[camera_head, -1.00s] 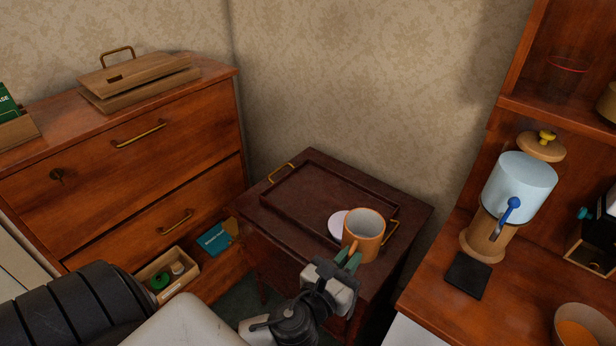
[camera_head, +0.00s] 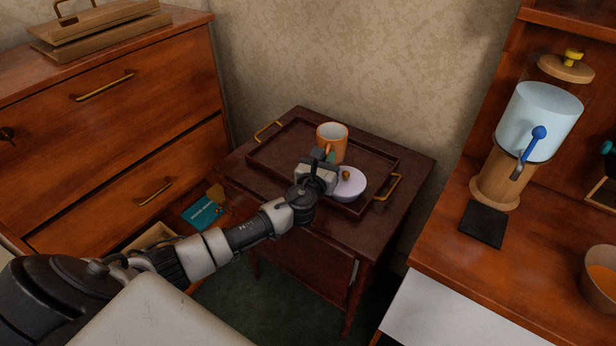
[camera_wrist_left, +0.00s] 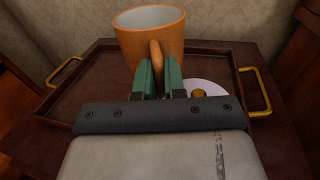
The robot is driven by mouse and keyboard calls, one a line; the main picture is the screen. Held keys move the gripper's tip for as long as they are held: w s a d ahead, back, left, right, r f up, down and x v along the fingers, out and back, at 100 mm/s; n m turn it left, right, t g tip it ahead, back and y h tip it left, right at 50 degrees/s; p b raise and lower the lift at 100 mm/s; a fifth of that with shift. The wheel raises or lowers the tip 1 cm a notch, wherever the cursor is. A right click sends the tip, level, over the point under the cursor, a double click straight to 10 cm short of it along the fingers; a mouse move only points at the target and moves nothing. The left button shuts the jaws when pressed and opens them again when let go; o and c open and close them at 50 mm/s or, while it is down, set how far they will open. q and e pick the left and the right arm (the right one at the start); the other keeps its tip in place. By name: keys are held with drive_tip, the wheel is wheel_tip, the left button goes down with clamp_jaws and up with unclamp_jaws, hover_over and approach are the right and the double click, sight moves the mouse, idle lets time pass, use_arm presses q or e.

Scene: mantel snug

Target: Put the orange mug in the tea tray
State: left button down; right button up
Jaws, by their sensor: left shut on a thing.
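The orange mug (camera_head: 332,141) is upright with a pale inside, over the middle-back part of the tea tray (camera_head: 259,170). The dark tray has brass handles and stands on a small dark wooden table. My left gripper (camera_head: 328,157) is shut on the mug's handle. In the left wrist view its green fingers (camera_wrist_left: 158,78) pinch the handle of the mug (camera_wrist_left: 150,38), whose body is beyond them. I cannot tell whether the mug's base touches the tray floor (camera_wrist_left: 100,85), since the gripper hides it. My right gripper is not in view.
A white round lid with a gold knob (camera_head: 348,184) lies in the tray, just right of my gripper. A counter at right holds a dispenser (camera_head: 537,120), a black mat (camera_head: 483,224) and a bowl (camera_head: 600,278). A drawer chest (camera_head: 110,120) stands at left.

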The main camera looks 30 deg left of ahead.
use_arm(q)
drive_tip(key=a+f, duration=0.1)
drive_tip(key=s+a+f, duration=0.1)
drive_tip(key=a, duration=0.1)
drive_tip(key=a+f+b, duration=0.1)
drive_tip(key=a, duration=0.1)
drive_tip(key=shift+s+f, duration=0.1)
drive_tip(key=shift+s, duration=0.25)
wheel_tip(320, 180, down, 3)
drive_tip(key=shift+f+b, duration=0.2)
drive_tip(key=shift+b, duration=0.65)
drive_tip(key=shift+f, duration=0.3)
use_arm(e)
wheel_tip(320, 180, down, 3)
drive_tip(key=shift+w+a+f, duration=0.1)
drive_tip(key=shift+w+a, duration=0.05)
use_arm(q)
drive_tip(key=shift+f, duration=0.1)
drive_tip(key=c, duration=1.2)
unclamp_jaws()
drive_tip(key=shift+s, duration=0.1)
